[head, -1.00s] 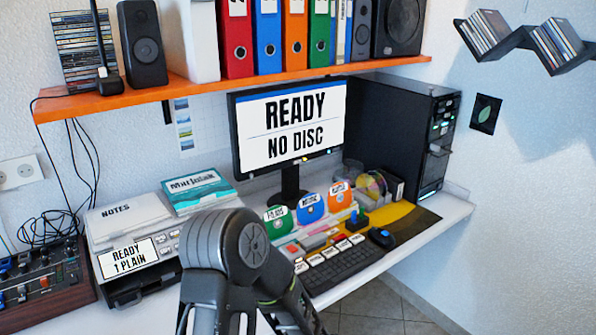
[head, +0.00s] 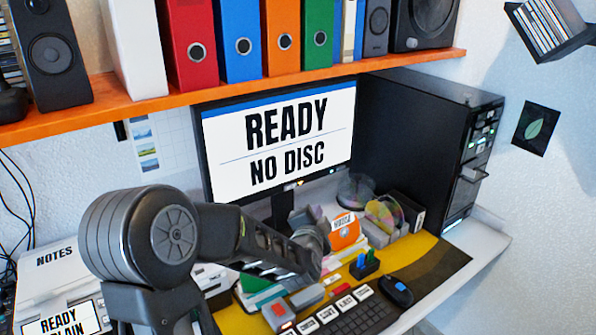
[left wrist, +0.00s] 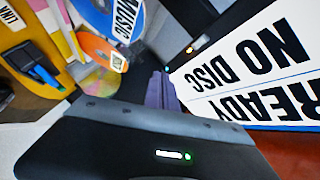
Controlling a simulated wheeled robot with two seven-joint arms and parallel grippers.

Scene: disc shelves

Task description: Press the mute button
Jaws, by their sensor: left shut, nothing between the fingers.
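No button marked mute can be made out. A row of white labelled keys (head: 345,303) lies along the back of the black keyboard (head: 372,318); their words are too small to read surely. The monitor (head: 278,140) shows "READY / NO DISC", with small lights on its lower bezel (head: 299,184). My left gripper (head: 312,240) reaches over the desk in front of the monitor's lower edge. In the left wrist view its fingers (left wrist: 163,90) are shut and empty beside the bezel; contact cannot be told. My right gripper is not in view.
Disc sleeves, including an orange one (head: 345,232), and a clear disc holder (head: 383,212) stand right of my gripper. A blue item in a dark holder (head: 365,262) and a mouse (head: 396,291) are nearer. A black computer tower (head: 425,150) stands right. An orange shelf (head: 225,88) hangs above.

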